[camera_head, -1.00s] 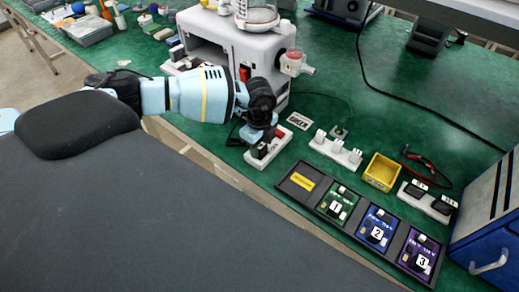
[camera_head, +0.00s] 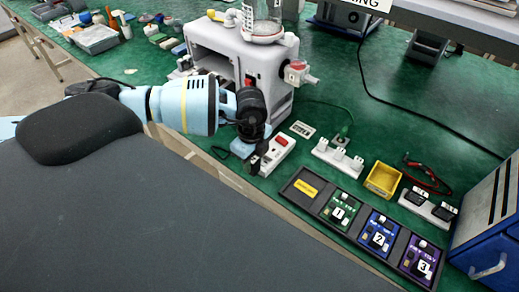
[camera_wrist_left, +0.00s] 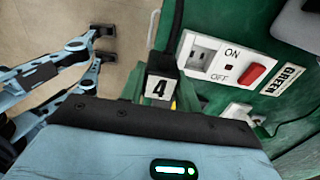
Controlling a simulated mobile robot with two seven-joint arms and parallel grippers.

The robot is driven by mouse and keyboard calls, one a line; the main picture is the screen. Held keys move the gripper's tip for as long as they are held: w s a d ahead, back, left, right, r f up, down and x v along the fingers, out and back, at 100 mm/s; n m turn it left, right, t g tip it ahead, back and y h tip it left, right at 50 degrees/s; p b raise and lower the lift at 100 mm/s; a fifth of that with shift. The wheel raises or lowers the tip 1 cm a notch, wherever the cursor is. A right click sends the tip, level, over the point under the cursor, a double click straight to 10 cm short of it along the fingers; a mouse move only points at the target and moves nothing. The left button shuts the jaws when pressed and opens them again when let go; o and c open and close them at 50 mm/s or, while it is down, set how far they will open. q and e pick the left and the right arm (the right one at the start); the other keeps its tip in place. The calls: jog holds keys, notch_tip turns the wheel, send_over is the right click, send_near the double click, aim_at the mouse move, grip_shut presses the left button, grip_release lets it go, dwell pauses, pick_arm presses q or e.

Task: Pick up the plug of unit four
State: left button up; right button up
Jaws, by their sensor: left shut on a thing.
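The black plug labelled 4 (camera_wrist_left: 160,88) is in the middle of the left wrist view, its dark cord running up. My left gripper (camera_head: 256,158) is shut on it. The plug is apart from the white power strip (camera_head: 281,149), on the side of the table's front edge. In the left wrist view, the strip (camera_wrist_left: 228,60) shows a bare socket and a red switch. My right gripper (camera_wrist_left: 107,44) shows at the left of that view, with its fingers apart and empty, over the pale floor.
A dark tray (camera_head: 291,188) with numbered bays 1, 2 and 3 lies to the right. Behind it are another white strip (camera_head: 324,149), a yellow bin (camera_head: 383,180) and a strip with black plugs (camera_head: 428,206). A grey pump machine (camera_head: 262,72) stands behind the gripper.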

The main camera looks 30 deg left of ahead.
pick_arm(q)
jog(key=s, duration=0.9)
jog(key=shift+s+d+r+p, duration=0.25)
jog(key=shift+d+r+p, duration=0.1)
jog(key=shift+r, duration=0.1)
pick_arm(e)
jog(key=shift+w+d+r, duration=0.3)
jog(key=shift+w+r, duration=0.2)
pick_arm(q)
jog(key=shift+d, duration=0.1)
